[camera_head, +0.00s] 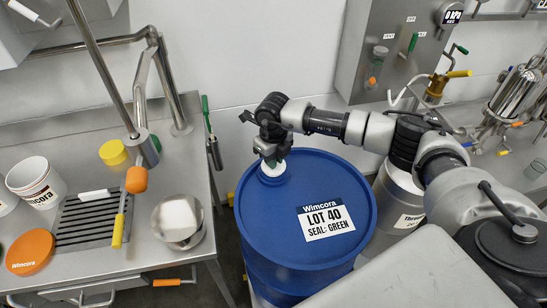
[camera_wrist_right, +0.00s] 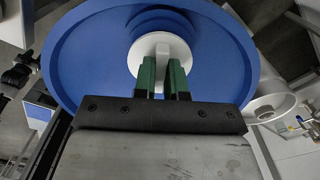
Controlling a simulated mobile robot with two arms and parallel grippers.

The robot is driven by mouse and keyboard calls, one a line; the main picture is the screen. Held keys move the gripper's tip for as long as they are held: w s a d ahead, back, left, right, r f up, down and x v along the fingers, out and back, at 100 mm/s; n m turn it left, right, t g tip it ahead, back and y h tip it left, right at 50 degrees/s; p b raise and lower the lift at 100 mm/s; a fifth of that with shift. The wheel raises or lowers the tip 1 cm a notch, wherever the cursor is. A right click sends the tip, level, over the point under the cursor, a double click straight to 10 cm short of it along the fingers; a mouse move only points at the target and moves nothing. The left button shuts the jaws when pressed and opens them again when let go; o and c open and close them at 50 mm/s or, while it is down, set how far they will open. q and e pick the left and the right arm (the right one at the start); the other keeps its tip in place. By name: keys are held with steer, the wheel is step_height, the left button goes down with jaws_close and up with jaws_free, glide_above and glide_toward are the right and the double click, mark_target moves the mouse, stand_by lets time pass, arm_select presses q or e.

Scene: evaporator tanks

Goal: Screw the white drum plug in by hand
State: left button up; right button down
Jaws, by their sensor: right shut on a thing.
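The white drum plug (camera_wrist_right: 160,52) sits at the bung opening of the blue drum (camera_wrist_right: 90,60) in the right wrist view. In the head view the plug (camera_head: 273,168) shows under my right gripper (camera_head: 272,158), near the back left of the drum's lid (camera_head: 270,225). The right gripper's green fingers (camera_wrist_right: 164,76) are shut on the plug's middle grip. I cannot tell how deep the plug sits in the opening. A label on the lid (camera_head: 326,218) reads "Wimcora LOT 40 SEAL: GREEN". My left gripper is not in view.
A steel drum (camera_head: 398,195) stands right of the blue drum. A wall panel (camera_head: 385,50) is behind.

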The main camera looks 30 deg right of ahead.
steer(key=shift+f+b, duration=0.4)
steer(key=shift+f, duration=0.2)
steer(key=c, duration=1.1)
jaws_free()
steer(key=shift+r, duration=0.1)
steer(key=shift+r+p, duration=2.2)
steer(key=shift+r, duration=0.8)
steer(key=shift+s+f, duration=0.1)
